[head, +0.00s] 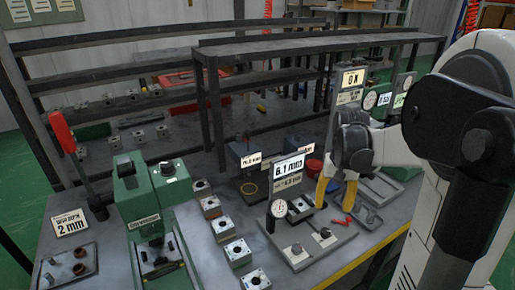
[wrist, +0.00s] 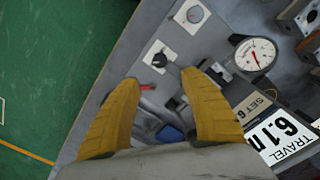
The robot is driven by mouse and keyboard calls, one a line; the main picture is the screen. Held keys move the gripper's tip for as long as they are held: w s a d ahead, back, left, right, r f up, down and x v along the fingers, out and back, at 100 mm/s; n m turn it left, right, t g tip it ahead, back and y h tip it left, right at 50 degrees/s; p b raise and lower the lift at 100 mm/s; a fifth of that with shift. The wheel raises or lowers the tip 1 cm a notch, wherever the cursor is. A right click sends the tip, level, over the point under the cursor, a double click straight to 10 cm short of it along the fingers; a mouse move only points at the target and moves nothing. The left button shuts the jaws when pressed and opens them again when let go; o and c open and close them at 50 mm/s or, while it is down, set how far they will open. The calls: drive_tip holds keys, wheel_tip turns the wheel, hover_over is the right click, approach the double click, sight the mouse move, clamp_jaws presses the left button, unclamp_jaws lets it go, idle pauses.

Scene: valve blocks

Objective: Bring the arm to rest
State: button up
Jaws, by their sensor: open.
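My arm (head: 470,130) reaches in from the right of the head view. My gripper (head: 336,192) points down over the front right of the bench, with its yellow fingers apart. In the wrist view the gripper (wrist: 160,88) is open with nothing between its fingertips. It is above the bench, close to a gauge fixture (head: 318,246) with a dial (head: 279,209) and a "6.1 mm" display (head: 289,168). In the wrist view a black knob (wrist: 158,58) on the fixture's plate shows just beyond the fingertips. Contact cannot be told.
Several valve blocks (head: 238,252) stand in a row left of the fixture. A green press (head: 140,200) and a red-handled lever (head: 62,130) are further left. A dark shelf frame (head: 300,45) spans behind. Red-handled pliers (head: 342,223) lie right of the fixture.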

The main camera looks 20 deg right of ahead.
drive_tip(key=s+a+r+n+t, duration=0.2)
drive_tip(key=a, duration=0.6)
drive_tip(key=s+a+r+n+t, duration=0.1)
drive_tip(key=a+r+n+t, duration=0.1)
drive_tip(key=a, duration=0.7)
drive_tip(key=s+a+r+n+t, duration=0.2)
drive_tip(key=a+n+t, duration=0.1)
drive_tip(key=a, duration=0.5)
drive_tip(key=shift+s+a+r, duration=0.25)
drive_tip(key=shift+s+r, duration=0.1)
drive_tip(key=shift+r, duration=0.05)
